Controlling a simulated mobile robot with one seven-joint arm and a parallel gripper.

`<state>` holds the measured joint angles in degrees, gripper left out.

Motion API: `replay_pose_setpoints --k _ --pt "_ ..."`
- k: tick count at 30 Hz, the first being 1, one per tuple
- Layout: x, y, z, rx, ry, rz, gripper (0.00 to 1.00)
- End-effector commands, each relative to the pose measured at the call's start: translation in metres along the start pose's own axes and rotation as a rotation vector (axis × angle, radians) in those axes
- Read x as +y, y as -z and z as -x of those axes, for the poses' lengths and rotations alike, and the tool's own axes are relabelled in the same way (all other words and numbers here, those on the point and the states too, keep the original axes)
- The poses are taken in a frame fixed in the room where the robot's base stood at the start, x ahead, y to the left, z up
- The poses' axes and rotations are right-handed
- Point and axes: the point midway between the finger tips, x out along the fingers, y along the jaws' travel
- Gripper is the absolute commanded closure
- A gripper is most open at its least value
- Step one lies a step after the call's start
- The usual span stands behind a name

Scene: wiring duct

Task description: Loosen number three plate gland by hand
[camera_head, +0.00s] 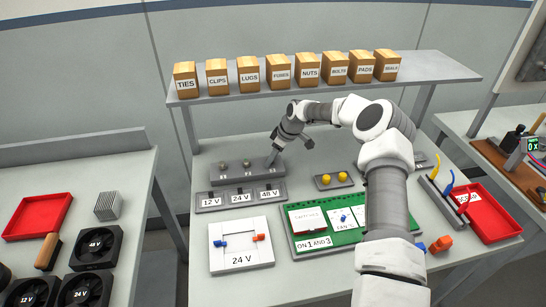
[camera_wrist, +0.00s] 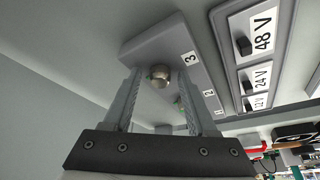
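The grey gland plate (camera_head: 240,178) stands at the back of the table, below the shelf. Two round metal glands (camera_head: 246,162) show on it; the third is hidden behind my gripper (camera_head: 273,156) at the right end. In the wrist view the plate (camera_wrist: 140,42) carries labels 3, 2 and 1. The number three gland (camera_wrist: 160,73) is a short metal cylinder beside label 3. My gripper (camera_wrist: 160,78) is open, with a finger on each side of this gland and visible gaps to both. Another gland is partly hidden behind the right finger.
A switch strip (camera_head: 240,197) marked 12 V, 24 V and 48 V lies in front of the plate. A shelf (camera_head: 320,89) with several labelled boxes hangs above. A green board (camera_head: 325,241) and a white 24 V panel (camera_head: 240,245) are nearer the front.

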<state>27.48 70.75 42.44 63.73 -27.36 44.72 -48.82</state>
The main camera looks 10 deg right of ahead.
Motion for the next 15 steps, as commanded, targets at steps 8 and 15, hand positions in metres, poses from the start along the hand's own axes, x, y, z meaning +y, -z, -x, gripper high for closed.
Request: replay_pose_setpoints --k 8,15 --pt "-0.0003 0.0003 0.0003 -0.001 -0.002 -0.005 0.42" --pt "-0.003 0.0013 -0.0016 -0.004 -0.08 -0.182 0.42"
